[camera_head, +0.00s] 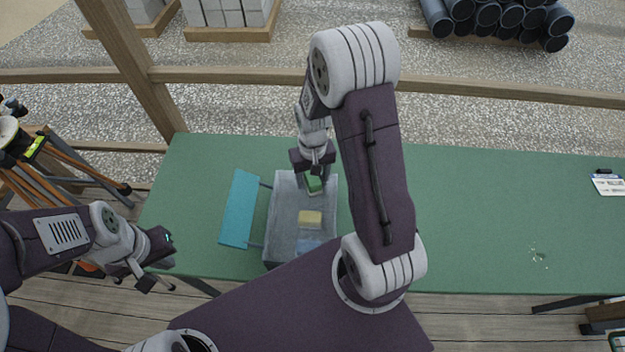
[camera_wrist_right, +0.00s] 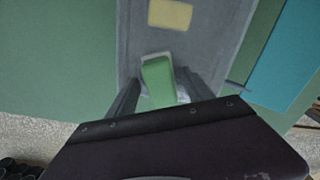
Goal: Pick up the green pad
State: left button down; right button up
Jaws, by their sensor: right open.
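The green pad (camera_head: 313,184) lies in the far end of a grey open box (camera_head: 284,215) on the green table. It also shows in the right wrist view (camera_wrist_right: 158,80), with a pale edge at its far end. My right gripper (camera_head: 316,179) is over that end of the box. Its fingers (camera_wrist_right: 160,100) are open, one on each side of the pad, with gaps visible. The pad's near end is partly hidden by the gripper body. My left gripper (camera_head: 160,262) is open and empty, off the table's front left edge.
A yellow pad (camera_head: 310,217) lies mid-box and a blue one (camera_head: 308,246) at the near end. A teal lid panel (camera_head: 240,208) sticks out on the box's left. The table (camera_head: 480,220) is mostly clear to the right. A wooden rail (camera_head: 230,75) runs behind it.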

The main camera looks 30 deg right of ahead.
jog(key=shift+a, duration=0.15)
jog(key=c, duration=0.3)
jog(key=shift+s, duration=0.1)
grip_shut()
jog(key=shift+r, duration=0.15)
jog(key=r, duration=0.4)
jog(key=shift+d+r, duration=0.15)
jog(key=shift+d, duration=0.15)
jog(key=s+d+r+b, duration=0.1)
jog(key=s+d+r, duration=0.5)
jog(key=s+d, duration=0.1)
jog(key=shift+s+d+r, duration=0.25)
jog(key=shift+s+r, duration=0.05)
jog(key=shift+s, duration=0.45)
